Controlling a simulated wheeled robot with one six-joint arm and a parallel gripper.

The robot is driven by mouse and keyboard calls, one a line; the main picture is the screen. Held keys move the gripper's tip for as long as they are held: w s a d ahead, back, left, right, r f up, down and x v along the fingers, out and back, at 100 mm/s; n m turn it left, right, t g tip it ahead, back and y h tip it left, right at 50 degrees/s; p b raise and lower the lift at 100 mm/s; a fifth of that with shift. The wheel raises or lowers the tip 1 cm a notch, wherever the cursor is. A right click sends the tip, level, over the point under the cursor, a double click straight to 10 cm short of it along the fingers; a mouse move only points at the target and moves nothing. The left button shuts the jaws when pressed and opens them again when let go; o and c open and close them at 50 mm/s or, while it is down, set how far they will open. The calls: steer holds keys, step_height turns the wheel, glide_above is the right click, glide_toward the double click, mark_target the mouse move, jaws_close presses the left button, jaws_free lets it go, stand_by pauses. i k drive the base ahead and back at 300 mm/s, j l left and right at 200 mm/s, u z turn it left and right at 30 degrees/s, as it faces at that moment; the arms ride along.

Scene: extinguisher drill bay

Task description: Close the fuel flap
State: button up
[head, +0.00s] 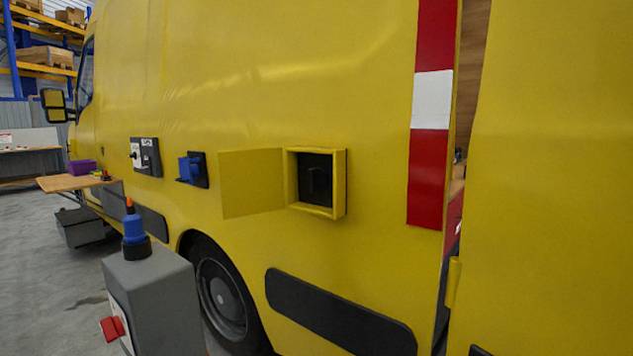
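The fuel flap (252,184) is a thin yellow panel on the side of a yellow van, a little left of the picture's middle. It stands open, swung out to the left of a square yellow-framed recess (341,185). Its right edge meets the left side of the frame. Inside the recess a dark round fuel cap (318,180) shows, uncovered. My gripper is not in view, so I cannot see its fingers or what they hold.
A grey box (155,290) with a blue and orange-tipped piece on top and a red knob stands front left. Left of the flap are a blue socket (188,169) and a switch panel (146,156). A wooden shelf (75,182) juts out further left. An open van door (560,180) fills the right.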

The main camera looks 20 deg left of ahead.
mark_target(251, 181)
steer(key=i+j+z, duration=0.1)
steer(key=j+z, duration=1.1)
steer(key=j, duration=0.15)
steer(key=j+z, duration=0.1)
steer(key=j, duration=0.3)
steer(key=k+j, duration=0.15)
steer(key=j, duration=0.25)
steer(key=k+j+z, duration=0.15)
steer(key=j, duration=0.6)
steer(key=k+j+z, duration=0.15)
steer(key=j, duration=0.25)
steer(key=k+j, duration=0.1)
steer(key=j, duration=0.25)
steer(key=k+j, duration=0.1)
steer(key=j, duration=0.25)
steer(key=k+j, duration=0.1)
steer(key=j, duration=0.25)
steer(key=k+j, duration=0.1)
steer(key=j, duration=0.25)
steer(key=k+j, duration=0.15)
steer(key=j, duration=0.2)
steer(key=k+j+z, duration=0.1)
steer(key=j, duration=0.25)
